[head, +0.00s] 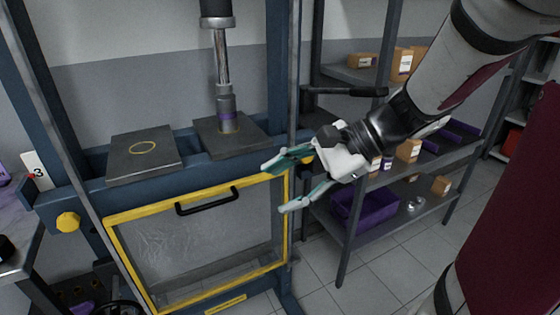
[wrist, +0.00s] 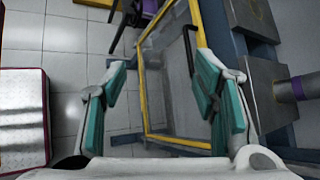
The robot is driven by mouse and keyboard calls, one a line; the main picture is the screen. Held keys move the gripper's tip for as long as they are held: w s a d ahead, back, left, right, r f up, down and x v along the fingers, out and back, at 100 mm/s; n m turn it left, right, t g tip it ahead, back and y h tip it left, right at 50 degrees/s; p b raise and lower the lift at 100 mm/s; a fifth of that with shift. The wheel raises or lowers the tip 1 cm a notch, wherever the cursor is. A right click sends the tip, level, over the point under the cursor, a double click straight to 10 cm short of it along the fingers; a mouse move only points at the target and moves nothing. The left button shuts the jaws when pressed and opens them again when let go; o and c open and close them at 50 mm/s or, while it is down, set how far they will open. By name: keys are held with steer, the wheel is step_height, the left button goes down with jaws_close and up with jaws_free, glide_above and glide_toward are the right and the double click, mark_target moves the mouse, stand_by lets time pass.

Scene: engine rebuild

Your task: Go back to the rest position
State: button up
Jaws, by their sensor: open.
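My gripper (head: 284,184) is open and empty, in front of the right side of a blue press frame (head: 75,196). In the wrist view its teal-padded fingers (wrist: 168,105) stand wide apart with nothing between them. Behind them show the floor and the press's yellow-edged guard (wrist: 150,75). In the head view the yellow-framed clear guard (head: 195,240) with a black handle (head: 207,201) is lowered below the press bed. My arm reaches in from the upper right.
The press ram (head: 222,60) stands over a cylindrical part (head: 227,121) on the right plate (head: 207,143). The left plate (head: 152,168) has a yellow ring mark. A grey shelf unit (head: 378,188) with boxes and a purple bin (head: 364,212) stands behind my gripper. Tiled floor (head: 360,275) is clear.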

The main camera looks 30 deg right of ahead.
steer(key=shift+s+n+g, duration=0.3)
steer(key=shift+s, duration=0.05)
